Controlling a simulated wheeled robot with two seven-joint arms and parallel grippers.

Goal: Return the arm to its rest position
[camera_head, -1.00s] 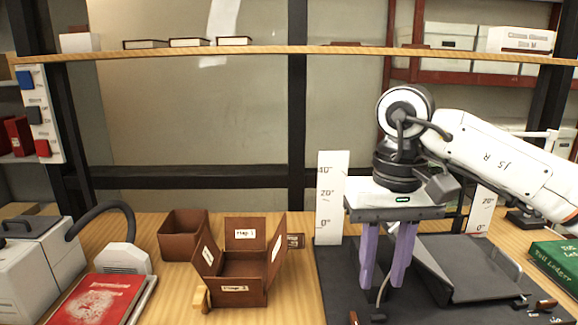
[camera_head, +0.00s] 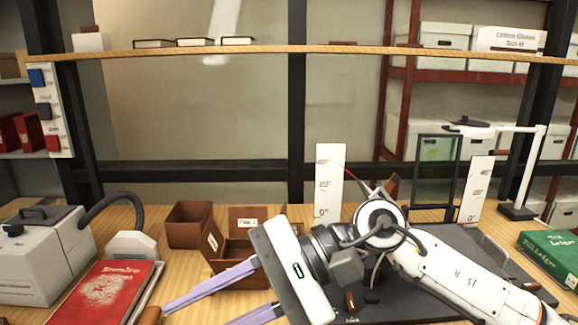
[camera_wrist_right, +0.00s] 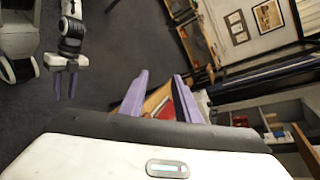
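My right arm comes in from the lower right in the head view. Its gripper (camera_head: 222,298) points left, low over the front of the table, with its two purple fingers apart and nothing between them. In the right wrist view the same gripper (camera_wrist_right: 158,98) shows open and empty, with table and a red cover behind. My left gripper (camera_wrist_right: 65,85) shows small in the right wrist view, hanging over dark floor with its two fingers apart; it is outside the head view. The brown folding box (camera_head: 236,250) is partly hidden behind my right gripper.
An open brown box (camera_head: 188,226) stands left of the folding box. A red book (camera_head: 112,290) and a grey machine with a hose (camera_head: 45,255) are at left. A dark board (camera_head: 440,250) with white scale cards (camera_head: 328,183) lies behind my right arm. A green ledger (camera_head: 548,247) is at right.

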